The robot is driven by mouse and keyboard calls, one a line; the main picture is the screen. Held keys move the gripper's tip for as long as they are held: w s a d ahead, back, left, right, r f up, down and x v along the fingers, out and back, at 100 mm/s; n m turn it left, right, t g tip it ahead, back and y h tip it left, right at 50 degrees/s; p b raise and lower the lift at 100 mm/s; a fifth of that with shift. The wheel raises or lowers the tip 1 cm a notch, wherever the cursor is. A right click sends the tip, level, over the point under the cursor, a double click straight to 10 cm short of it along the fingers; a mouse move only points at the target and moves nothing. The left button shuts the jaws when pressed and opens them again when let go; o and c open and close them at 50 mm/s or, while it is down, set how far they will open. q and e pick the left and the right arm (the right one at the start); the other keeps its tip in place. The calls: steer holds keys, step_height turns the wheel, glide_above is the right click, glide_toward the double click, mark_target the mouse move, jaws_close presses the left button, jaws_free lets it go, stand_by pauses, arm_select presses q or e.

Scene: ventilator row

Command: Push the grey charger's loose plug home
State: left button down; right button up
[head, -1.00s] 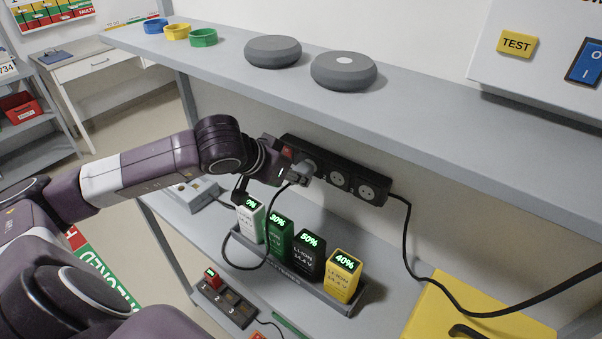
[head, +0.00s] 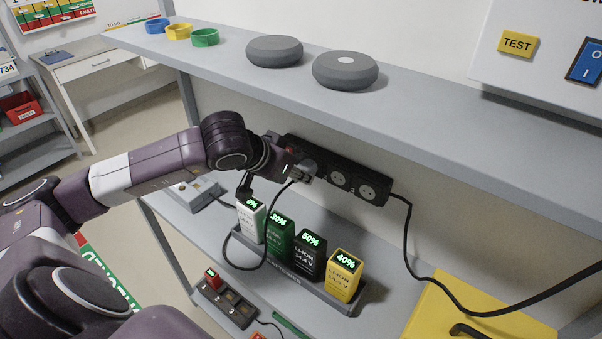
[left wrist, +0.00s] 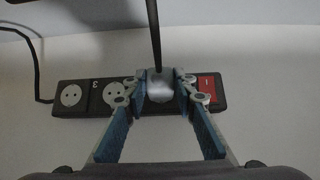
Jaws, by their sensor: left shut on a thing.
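The grey plug (left wrist: 160,86) sits between the fingertips of my left gripper (left wrist: 160,92) in the left wrist view. In the head view the plug (head: 309,165) is at the left end of the black power strip (head: 355,188), against one of its sockets. My left gripper (head: 298,172) is shut on the plug. A dark cable runs from the plug and loops down toward the shelf. I cannot tell whether the plug is fully seated. The strip's red switch (left wrist: 208,86) shows beside the plug in the wrist view. My right gripper is not in view.
Several batteries stand in a grey rack (head: 290,272) below the strip. A grey charger box (head: 197,190) lies behind my arm, and a small dark device (head: 227,300) sits in front. The upper shelf (head: 430,115) overhangs the strip. A yellow case (head: 470,315) stands at right.

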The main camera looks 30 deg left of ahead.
arm_select(q)
steer(key=shift+w+r, duration=0.15)
steer(key=c, duration=2)
jaws_free()
steer(key=o, duration=0.5)
steer(key=shift+w, duration=0.25)
steer(key=shift+s, duration=0.15)
steer(key=shift+s, duration=0.1)
steer(key=v, duration=1.1)
steer(key=shift+s+r, duration=0.2)
steer(key=shift+r, duration=0.05)
